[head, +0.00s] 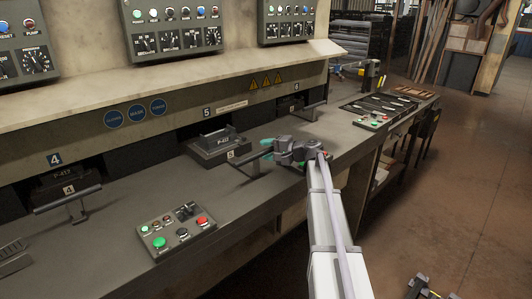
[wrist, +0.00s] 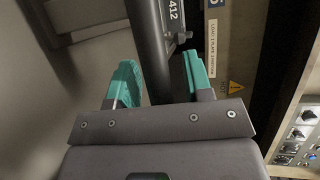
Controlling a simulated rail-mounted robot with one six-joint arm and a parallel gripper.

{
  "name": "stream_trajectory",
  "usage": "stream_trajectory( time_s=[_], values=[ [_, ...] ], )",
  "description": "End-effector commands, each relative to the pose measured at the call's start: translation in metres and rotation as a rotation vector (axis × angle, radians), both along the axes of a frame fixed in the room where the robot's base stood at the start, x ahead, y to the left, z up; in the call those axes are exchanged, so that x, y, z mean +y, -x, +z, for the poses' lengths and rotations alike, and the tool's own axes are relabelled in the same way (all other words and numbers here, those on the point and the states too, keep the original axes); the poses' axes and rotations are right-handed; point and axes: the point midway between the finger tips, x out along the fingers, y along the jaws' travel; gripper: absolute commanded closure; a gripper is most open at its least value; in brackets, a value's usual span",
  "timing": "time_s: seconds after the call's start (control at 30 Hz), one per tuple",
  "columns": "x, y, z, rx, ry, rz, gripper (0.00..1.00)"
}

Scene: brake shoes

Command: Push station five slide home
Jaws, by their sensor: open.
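The station five slide (head: 218,146) is a dark block with a P-412 label, below the number 5 sign. It sits out on the bench in front of its dark opening, farther out than the station four slide. Its handle bar (head: 248,170) sticks out toward the front, partly hidden by my gripper. My gripper (head: 266,149) is open at the handle, with teal finger pads.
The station four slide (head: 67,180) with its T-handle is at left, and the station six handle (head: 303,110) is at right. Bare bench lies between slides four and five.

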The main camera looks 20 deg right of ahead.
Motion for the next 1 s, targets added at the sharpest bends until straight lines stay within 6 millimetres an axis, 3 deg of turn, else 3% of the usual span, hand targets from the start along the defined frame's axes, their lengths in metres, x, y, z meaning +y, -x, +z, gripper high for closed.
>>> stream_trajectory(
  time_s=[0.27, 0.77, 1.0],
  values=[
    [0.0038, -0.0038, -0.0006, 0.000, 0.000, 0.000, 0.54],
    [0.0034, -0.0036, -0.0007, 0.000, 0.000, 0.000, 1.00],
    [0.0034, -0.0036, -0.0007, 0.000, 0.000, 0.000, 1.00]
  ],
)
